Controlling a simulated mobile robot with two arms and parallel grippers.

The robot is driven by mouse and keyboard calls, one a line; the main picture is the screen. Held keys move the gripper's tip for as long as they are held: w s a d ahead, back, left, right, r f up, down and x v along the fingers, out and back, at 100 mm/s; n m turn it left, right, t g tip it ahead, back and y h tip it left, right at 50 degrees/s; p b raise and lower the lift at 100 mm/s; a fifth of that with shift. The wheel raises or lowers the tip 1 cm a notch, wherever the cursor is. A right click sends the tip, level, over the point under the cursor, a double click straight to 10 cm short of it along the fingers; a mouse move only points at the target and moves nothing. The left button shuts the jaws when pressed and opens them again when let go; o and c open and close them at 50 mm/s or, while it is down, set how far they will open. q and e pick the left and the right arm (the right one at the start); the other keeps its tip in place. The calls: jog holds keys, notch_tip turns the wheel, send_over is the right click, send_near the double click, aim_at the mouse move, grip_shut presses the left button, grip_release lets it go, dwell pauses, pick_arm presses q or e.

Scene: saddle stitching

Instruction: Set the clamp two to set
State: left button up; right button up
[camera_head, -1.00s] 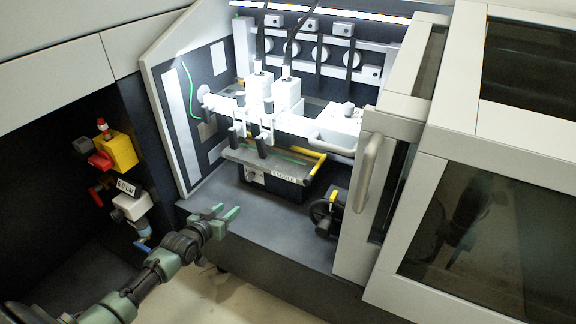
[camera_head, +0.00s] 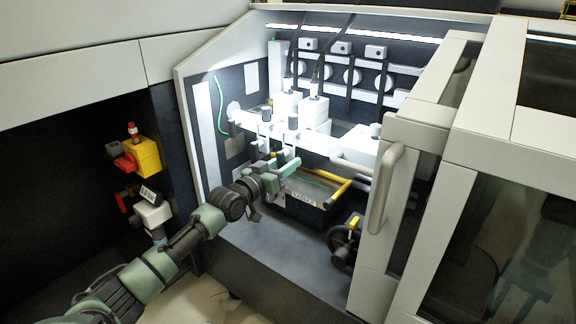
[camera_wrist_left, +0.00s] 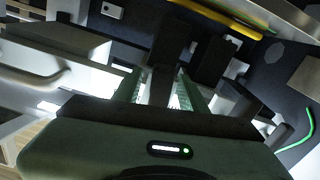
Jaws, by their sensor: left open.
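My left gripper (camera_head: 285,163) is open in front of the stitching heads (camera_head: 300,108) inside the machine. The two clamps show as small dark-topped uprights on the white bar, one at left (camera_head: 266,114) and one at right (camera_head: 293,123). No number is readable on either, and my gripper hides their lower parts. In the left wrist view a dark lever-like piece (camera_wrist_left: 164,72) shows between the green fingers (camera_wrist_left: 160,92). I cannot tell whether they touch it. A second dark block (camera_wrist_left: 212,62) stands beside it. My right gripper is not in view.
A tray with yellow rails (camera_head: 337,192) lies below the heads. A black handwheel (camera_head: 343,240) and the door handle (camera_head: 383,188) are at right. A yellow valve unit (camera_head: 147,157) is at left.

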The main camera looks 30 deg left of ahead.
pick_arm(q)
jog(key=shift+w, duration=0.55)
grip_shut()
jog(key=shift+a+m+p, duration=0.2)
jog(key=shift+m+p, duration=0.1)
jog(key=shift+m, duration=0.9)
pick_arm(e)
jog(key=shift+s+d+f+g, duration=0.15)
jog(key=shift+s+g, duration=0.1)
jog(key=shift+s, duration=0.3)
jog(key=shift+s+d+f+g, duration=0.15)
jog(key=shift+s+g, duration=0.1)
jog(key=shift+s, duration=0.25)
pick_arm(q)
grip_release()
